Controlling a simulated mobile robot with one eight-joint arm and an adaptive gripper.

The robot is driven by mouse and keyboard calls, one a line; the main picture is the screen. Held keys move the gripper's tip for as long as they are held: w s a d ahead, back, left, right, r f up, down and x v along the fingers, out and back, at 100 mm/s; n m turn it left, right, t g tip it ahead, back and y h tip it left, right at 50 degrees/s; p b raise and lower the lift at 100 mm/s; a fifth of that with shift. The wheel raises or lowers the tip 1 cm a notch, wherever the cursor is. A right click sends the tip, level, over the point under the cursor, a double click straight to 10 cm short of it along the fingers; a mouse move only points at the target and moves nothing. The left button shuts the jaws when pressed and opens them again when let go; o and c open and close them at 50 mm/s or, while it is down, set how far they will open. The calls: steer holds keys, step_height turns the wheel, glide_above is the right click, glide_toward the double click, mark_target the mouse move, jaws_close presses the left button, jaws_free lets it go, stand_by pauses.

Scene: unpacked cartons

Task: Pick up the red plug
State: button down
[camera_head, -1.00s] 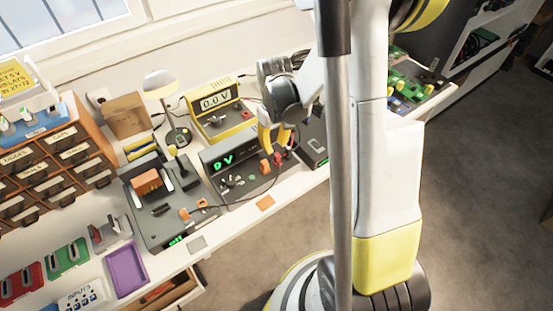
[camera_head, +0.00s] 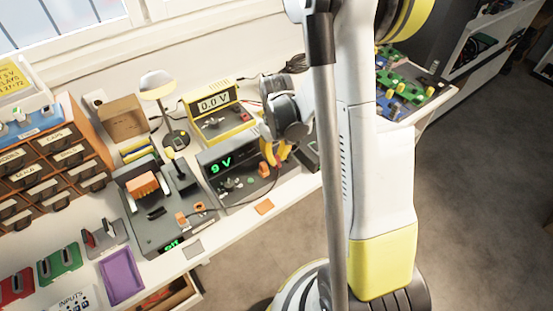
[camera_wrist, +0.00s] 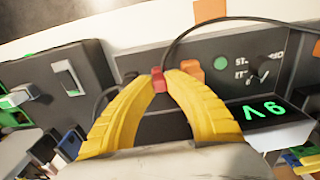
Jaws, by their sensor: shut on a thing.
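The red plug (camera_wrist: 158,82) is small and sits between the tips of my gripper's yellow fingers (camera_wrist: 161,74) in the wrist view. The fingers are shut on it, in front of the dark 9 V unit's panel (camera_wrist: 205,50). Whether the plug is clear of the panel cannot be told. In the head view my gripper (camera_head: 274,154) is over the right part of the 9 V unit (camera_head: 258,190), and the plug is too small to make out there. A dark cable (camera_wrist: 185,33) arcs behind the fingertips in the wrist view.
An orange block (camera_wrist: 193,70) is close beside the fingertips, with a green button (camera_wrist: 220,64) and dark knob (camera_wrist: 262,68) further right. In the head view a yellow 0.0 V meter (camera_head: 218,118) stands behind the unit, and a grey device (camera_head: 155,225) stands left.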

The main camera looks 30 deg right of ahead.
mark_target(277, 157)
steer(key=shift+r, duration=0.1)
step_height(277, 157, up, 4)
steer(key=shift+r+p, duration=0.25)
steer(key=shift+p, duration=1)
steer(key=s+d+r+p, duration=0.3)
steer(key=s+d+r, duration=0.3)
steer(key=s, duration=0.4)
steer(key=shift+r, duration=0.15)
